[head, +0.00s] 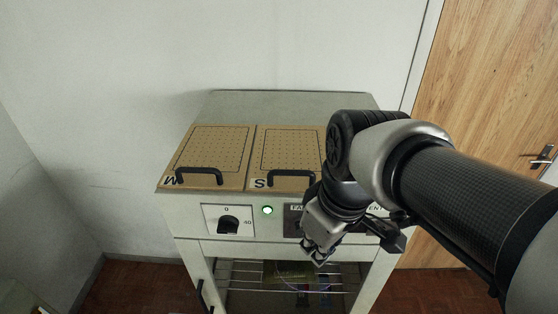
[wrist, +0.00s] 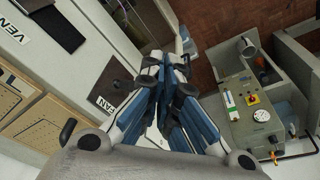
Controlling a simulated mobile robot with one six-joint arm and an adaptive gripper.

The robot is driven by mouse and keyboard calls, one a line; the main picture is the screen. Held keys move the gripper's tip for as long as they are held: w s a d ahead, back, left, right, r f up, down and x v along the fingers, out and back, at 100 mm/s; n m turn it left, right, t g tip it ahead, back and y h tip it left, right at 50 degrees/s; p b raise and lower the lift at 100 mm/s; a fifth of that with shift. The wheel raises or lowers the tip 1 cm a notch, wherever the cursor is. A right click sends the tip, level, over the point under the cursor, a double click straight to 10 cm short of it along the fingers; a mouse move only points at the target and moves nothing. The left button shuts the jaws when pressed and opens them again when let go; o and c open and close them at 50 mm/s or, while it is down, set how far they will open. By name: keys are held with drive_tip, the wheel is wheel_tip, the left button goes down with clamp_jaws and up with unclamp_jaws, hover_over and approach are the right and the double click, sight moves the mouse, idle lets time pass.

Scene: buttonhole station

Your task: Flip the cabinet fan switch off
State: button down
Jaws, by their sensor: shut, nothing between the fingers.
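The cabinet (head: 185,222) stands against the wall with a control strip along its upper front. A label beginning "FA" (head: 297,208) sits above a dark plate (head: 291,226) there, mostly covered by my arm. The fan label also shows in the wrist view (wrist: 106,103), beside my gripper. The fan switch itself is hidden behind my gripper, so I cannot tell its position. My gripper (head: 319,258) is shut and empty, pointing down in front of the cabinet just below the strip. In the wrist view its fingers (wrist: 165,64) are together; I cannot tell whether they touch anything.
A black knob (head: 228,224) on a white dial and a lit green lamp (head: 267,210) are left of the fan label. Two perforated lids (head: 212,148) with black handles lie on top. A wire rack (head: 240,278) is below. A grey control box (wrist: 250,113) stands elsewhere.

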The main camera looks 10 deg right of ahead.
drive_tip(key=w+r+n+g+y+p, duration=0.1)
drive_tip(key=w+r+n+g+p, duration=0.1)
drive_tip(key=w+r+n+p, duration=0.3)
wheel_tip(320, 180, up, 3)
drive_tip(key=n+g+y+p, duration=0.15)
drive_tip(key=n+p, duration=0.25)
drive_tip(key=p, duration=0.4)
hover_over(295, 212)
drive_tip(key=s+d, duration=0.2)
drive_tip(key=shift+a+f, duration=0.2)
drive_tip(key=shift+a, duration=0.05)
drive_tip(key=shift+w+d+f+n+g+p, duration=0.15)
drive_tip(key=shift+w+n+g+p, duration=0.1)
drive_tip(key=shift+w+n+p, duration=0.55)
drive_tip(key=shift+s+f, duration=0.1)
drive_tip(key=shift+s, duration=0.05)
drive_tip(key=x, duration=1)
drive_tip(key=shift+p, duration=0.4)
